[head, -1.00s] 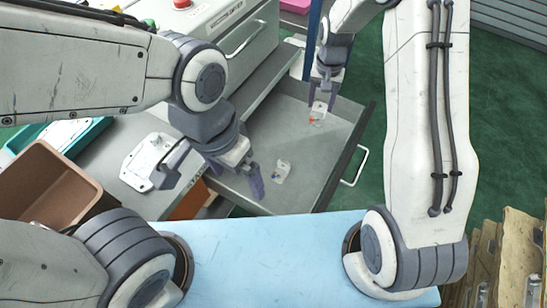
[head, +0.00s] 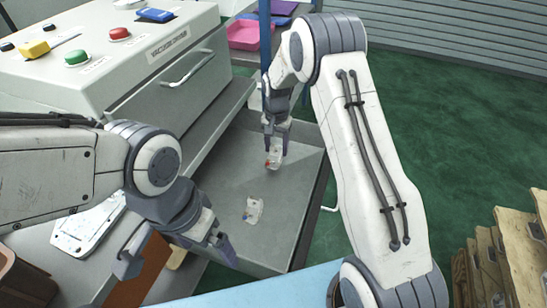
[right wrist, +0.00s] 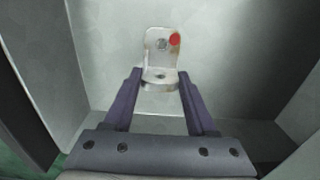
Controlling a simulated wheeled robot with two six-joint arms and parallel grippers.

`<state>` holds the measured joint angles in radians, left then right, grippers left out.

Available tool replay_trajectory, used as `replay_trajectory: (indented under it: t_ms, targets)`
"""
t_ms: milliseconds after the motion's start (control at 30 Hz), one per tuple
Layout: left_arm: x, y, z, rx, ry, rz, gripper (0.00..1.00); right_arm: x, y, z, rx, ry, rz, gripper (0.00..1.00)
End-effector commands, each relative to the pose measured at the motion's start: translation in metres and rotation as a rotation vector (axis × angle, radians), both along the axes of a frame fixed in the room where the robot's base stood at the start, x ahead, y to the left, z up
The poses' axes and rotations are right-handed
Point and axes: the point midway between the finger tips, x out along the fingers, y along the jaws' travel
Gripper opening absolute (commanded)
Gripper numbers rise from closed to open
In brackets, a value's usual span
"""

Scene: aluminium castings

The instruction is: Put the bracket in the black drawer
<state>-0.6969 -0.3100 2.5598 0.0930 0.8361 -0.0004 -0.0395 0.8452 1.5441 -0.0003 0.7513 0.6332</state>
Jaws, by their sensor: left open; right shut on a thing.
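The open drawer (head: 292,212) looks grey inside and is pulled out below the white cabinet. My right gripper (head: 276,148) is shut on a small pale bracket (head: 273,160) with a red dot, inside or just above the far part of the drawer. In the right wrist view the L-shaped bracket (right wrist: 160,52) sits between the fingertips (right wrist: 160,80), its upright plate facing the camera. Another small pale piece (head: 253,210) with a blue mark lies on the drawer floor. My left gripper (head: 178,258) is open and empty at the drawer's near left edge.
The white cabinet (head: 130,85) with coloured buttons and a handle stands behind left. A white plate-like casting (head: 88,225) lies on the grey surface at left. A pink tray (head: 245,35) is at the back. Brown stacked material (head: 515,250) stands at right.

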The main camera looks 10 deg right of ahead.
Motion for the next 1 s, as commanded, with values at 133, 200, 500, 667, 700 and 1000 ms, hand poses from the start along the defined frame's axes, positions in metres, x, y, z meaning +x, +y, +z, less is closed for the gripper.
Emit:
replay_trajectory:
  t_ms: [133,200,500,667,700,1000]
  targets:
    - [0.0,0.0,-0.002,0.0,0.0,0.0,1.0,-0.001,0.0,-0.019,0.0,0.004,0.0,0.0]
    - [0.0,0.0,-0.003,0.0,0.0,0.0,1.0,-0.001,0.0,-0.03,0.0,0.004,0.0,0.0]
    - [0.0,0.0,-0.003,0.0,0.0,0.0,1.0,0.0,0.0,-0.036,0.0,0.0,0.001,0.0]
    - [0.0,0.0,-0.004,0.0,0.0,0.0,1.0,0.0,0.0,-0.038,0.0,0.0,0.001,0.72]
    - [0.0,0.0,-0.004,0.0,0.0,0.0,1.0,0.0,0.0,-0.038,0.0,0.0,0.001,0.87]
    - [0.0,0.0,-0.004,0.0,0.0,0.0,1.0,0.0,0.0,-0.038,0.0,0.0,0.001,0.87]
